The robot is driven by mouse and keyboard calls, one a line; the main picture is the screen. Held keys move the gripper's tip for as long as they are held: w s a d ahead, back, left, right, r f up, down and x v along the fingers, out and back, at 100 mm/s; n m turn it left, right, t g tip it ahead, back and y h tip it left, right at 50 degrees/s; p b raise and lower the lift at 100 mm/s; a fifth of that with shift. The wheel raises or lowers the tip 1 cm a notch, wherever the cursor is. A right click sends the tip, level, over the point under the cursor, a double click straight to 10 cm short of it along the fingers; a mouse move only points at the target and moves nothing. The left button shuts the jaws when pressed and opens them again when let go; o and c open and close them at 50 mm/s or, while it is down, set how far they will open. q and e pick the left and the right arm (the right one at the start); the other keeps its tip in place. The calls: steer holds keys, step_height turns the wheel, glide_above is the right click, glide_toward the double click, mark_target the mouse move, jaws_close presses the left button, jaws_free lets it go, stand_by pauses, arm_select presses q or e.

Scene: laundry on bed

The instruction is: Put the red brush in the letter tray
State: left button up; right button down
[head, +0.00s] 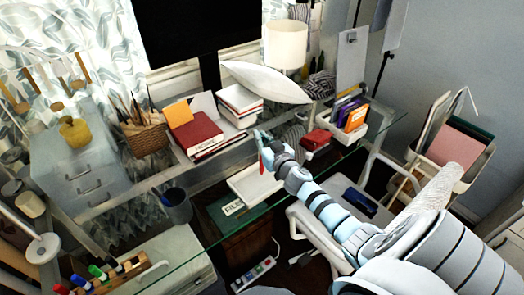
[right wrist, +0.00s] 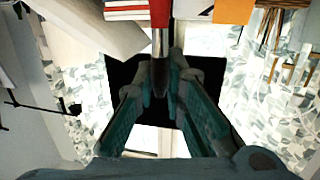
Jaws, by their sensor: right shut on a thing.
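My right gripper (head: 266,144) reaches over the glass desk from the right and is shut on the red brush (head: 261,161). In the right wrist view, the brush's red handle (right wrist: 159,12) and metal collar stick out past the fingertips (right wrist: 160,68). The brush's dark end lies between the fingers. A flat white tray (head: 238,187), which looks like the letter tray, lies on the desk just below the gripper, partly covered by my right arm. The brush is held above its back part, and the gap is hard to judge. My left gripper is not in view.
A red box (head: 316,139) and a book holder (head: 350,118) are to the right.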

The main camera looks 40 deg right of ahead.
step_height(320, 180, down, 4)
steer(key=b, duration=0.2)
steer(key=shift+f+b, duration=0.2)
steer(key=shift+b, duration=0.2)
steer(key=c, duration=1.7)
jaws_free()
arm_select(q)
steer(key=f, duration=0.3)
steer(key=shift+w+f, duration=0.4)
arm_select(e)
steer(key=shift+o, duration=0.2)
